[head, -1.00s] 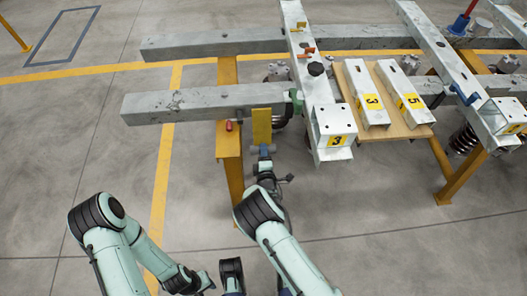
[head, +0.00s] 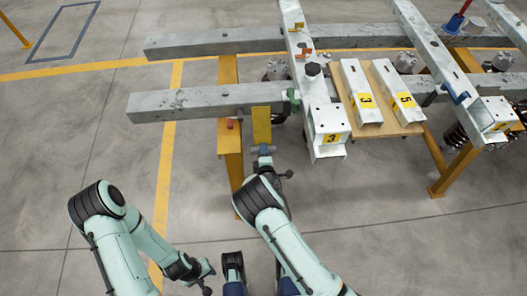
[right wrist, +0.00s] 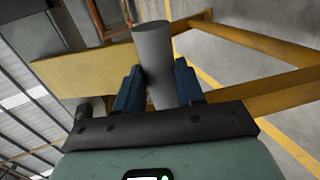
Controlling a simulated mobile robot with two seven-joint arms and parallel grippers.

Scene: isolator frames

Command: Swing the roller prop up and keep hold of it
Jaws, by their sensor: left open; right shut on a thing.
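The roller prop shows in the head view as a yellow plate (head: 262,126) at the near beam, with a small grey bar at its lower end. In the right wrist view its grey cylinder (right wrist: 153,62) stands between the blue fingers, and a yellow plate (right wrist: 95,70) extends behind to the left. My right gripper (head: 264,157) is shut on the cylinder; its grip is partly hidden by my arm in the head view. My left gripper (head: 207,277) is open and empty at the bottom, over the floor and apart from the prop.
Grey steel beams (head: 195,103) rest on a yellow stand (head: 230,150). A wooden board (head: 400,130) carries two white blocks. Floor to the left is clear.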

